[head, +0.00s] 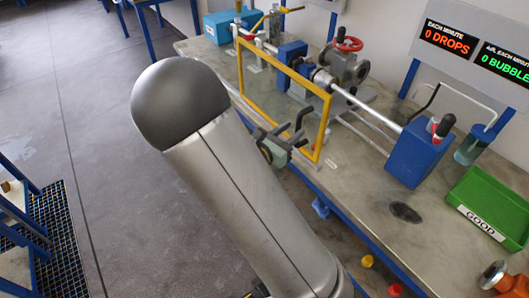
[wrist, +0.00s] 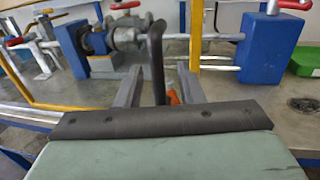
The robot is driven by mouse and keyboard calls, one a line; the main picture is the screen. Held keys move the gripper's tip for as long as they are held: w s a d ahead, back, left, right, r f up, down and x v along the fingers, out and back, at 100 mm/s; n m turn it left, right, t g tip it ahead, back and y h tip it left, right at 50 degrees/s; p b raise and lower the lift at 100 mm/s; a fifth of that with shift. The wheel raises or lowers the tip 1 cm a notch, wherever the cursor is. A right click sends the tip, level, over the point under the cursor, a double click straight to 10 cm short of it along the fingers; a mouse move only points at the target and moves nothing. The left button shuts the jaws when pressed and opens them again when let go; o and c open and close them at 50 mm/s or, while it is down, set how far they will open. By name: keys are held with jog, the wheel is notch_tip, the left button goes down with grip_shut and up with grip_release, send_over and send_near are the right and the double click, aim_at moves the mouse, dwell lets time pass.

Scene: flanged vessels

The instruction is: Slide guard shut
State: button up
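The guard is a yellow-framed panel (head: 322,128) standing upright along the front of the bench, before the vessel fittings. Part of its yellow frame (wrist: 196,40) shows in the wrist view. A dark upright handle (wrist: 155,55) stands by the guard's right part; its join to the frame is hidden. My gripper (wrist: 158,86) is open, with one finger on each side of the handle's lower part. A gap shows on both sides, and I see no firm grip. In the head view my gripper (head: 290,138) is at the guard's lower right, partly hidden by my arm.
A green GOOD tray (head: 490,205) sits at right. The bench (head: 362,208) is bare right of the guard, around a dark drain.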

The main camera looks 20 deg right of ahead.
jog(key=b+v, duration=0.1)
jog(key=v, duration=1.2)
jog(key=shift+b, duration=0.4)
jog(key=s+d+f+m+g+y, duration=0.2)
jog(key=s+d+m+g+y, duration=0.3)
jog(key=s+d+m+g, duration=0.45)
jog(key=s+a+r+m+t+y, duration=0.1)
jog(key=s+a+m+y, duration=0.5)
jog(key=m, duration=0.8)
jog(key=a+r+y, duration=0.1)
jog(key=a+y, duration=0.1)
jog(key=y, duration=0.2)
jog(key=shift+s+a+r+y, duration=0.25)
jog(key=shift+a+y, duration=0.15)
